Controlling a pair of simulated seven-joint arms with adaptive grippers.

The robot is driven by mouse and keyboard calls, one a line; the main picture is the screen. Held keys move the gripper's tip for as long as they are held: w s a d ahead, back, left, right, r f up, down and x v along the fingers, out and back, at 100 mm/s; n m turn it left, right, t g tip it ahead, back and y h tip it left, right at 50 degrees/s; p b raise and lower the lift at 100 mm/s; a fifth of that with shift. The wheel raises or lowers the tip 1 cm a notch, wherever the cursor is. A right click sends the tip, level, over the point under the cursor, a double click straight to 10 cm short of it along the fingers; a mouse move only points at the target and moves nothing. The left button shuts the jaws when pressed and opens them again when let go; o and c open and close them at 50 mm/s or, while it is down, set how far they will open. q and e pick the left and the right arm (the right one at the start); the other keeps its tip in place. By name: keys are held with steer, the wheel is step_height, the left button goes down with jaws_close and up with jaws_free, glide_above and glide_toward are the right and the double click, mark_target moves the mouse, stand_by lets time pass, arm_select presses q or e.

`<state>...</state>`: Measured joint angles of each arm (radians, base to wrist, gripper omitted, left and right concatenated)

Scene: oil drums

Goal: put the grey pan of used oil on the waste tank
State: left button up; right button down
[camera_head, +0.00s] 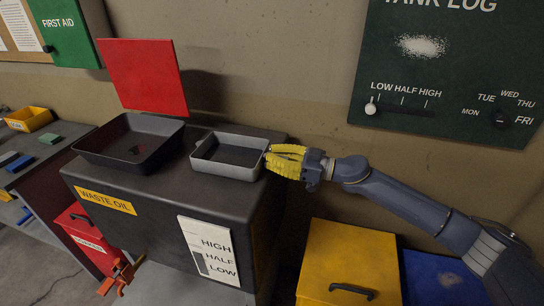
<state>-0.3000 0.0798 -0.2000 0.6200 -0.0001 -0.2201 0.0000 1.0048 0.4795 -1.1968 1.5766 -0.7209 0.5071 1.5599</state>
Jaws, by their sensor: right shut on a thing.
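The grey pan (203,167), a shallow rectangular tray with a dark inside, is over the right part of the waste tank's top. I cannot tell if it rests on the top or is held just above it. It looks level. The waste tank (150,232) is a dark box with a yellow "WASTE OIL" label and a white level gauge. My right gripper (271,159), with yellow fingers, is shut on the pan's right edge. My left gripper is out of view.
A black basin (95,158) sits on the tank's left part, with a raised red lid (143,76) behind it. Yellow (338,245) and blue (446,280) boxes stand right of the tank. A bench (58,157) is at left. A green tank log board (455,65) hangs at right.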

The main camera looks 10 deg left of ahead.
steer(key=c, duration=1.5)
jaws_free()
steer(key=shift+o, duration=0.2)
steer(key=shift+r, duration=0.1)
steer(key=s+d, duration=0.2)
steer(key=d, duration=0.9)
steer(key=shift+d, duration=0.4)
